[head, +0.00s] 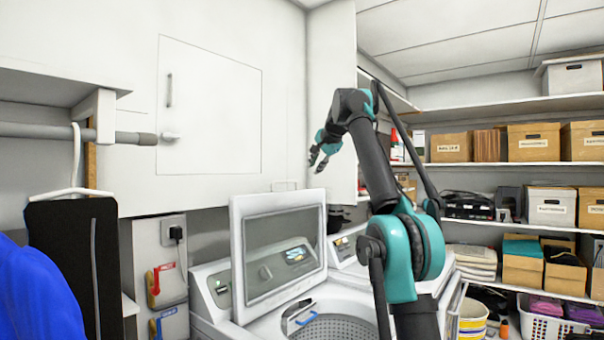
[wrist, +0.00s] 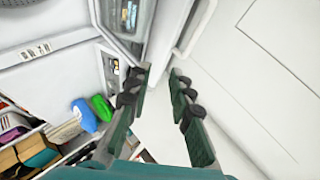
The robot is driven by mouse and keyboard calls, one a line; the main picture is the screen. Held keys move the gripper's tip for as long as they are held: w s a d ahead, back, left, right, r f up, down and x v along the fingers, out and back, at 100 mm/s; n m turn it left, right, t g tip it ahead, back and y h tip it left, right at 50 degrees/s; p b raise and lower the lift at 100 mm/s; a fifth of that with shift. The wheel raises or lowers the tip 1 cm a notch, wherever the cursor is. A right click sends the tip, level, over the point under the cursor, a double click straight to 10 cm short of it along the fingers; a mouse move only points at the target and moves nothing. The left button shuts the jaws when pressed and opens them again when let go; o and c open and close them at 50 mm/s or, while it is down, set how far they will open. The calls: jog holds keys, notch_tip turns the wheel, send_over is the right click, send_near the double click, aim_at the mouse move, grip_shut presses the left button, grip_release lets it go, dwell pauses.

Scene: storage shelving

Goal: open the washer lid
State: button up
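The washer lid (head: 283,258), a white frame with a dark glass panel, stands raised and nearly upright on the washer (head: 222,318) in the head view. The round perforated drum (head: 340,327) shows below it, partly hidden by my arm. My gripper (head: 317,161) is above the lid and apart from it, in front of the white cabinet wall. In the wrist view my gripper (wrist: 160,78) has its two fingers apart with nothing between them. White framed edges show beyond the fingertips there; I cannot tell whether one is the lid.
A second machine (head: 348,250) stands to the right. White cabinets (head: 215,110) rise behind the washer. A rail (head: 70,133) with a hanger and a black board is at left, beside blue cloth (head: 45,290). Shelves with cardboard boxes (head: 533,142) fill the right.

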jog(key=w+d+r+n+t+h, duration=0.3)
jog(key=w+d+r+n+t, duration=0.35)
jog(key=n, duration=0.65)
jog(key=s+a+r+n+t+y, duration=0.1)
jog(key=s+a+r+n+y, duration=0.15)
jog(key=n, duration=0.35)
jog(key=n+g+y, duration=0.4)
jog(key=n, duration=1.1)
send_near(284, 181)
jog(key=x, duration=1)
jog(key=shift+w+a+f, duration=0.1)
jog(key=shift+w+a, duration=0.15)
jog(key=shift+c, duration=0.2)
grip_shut()
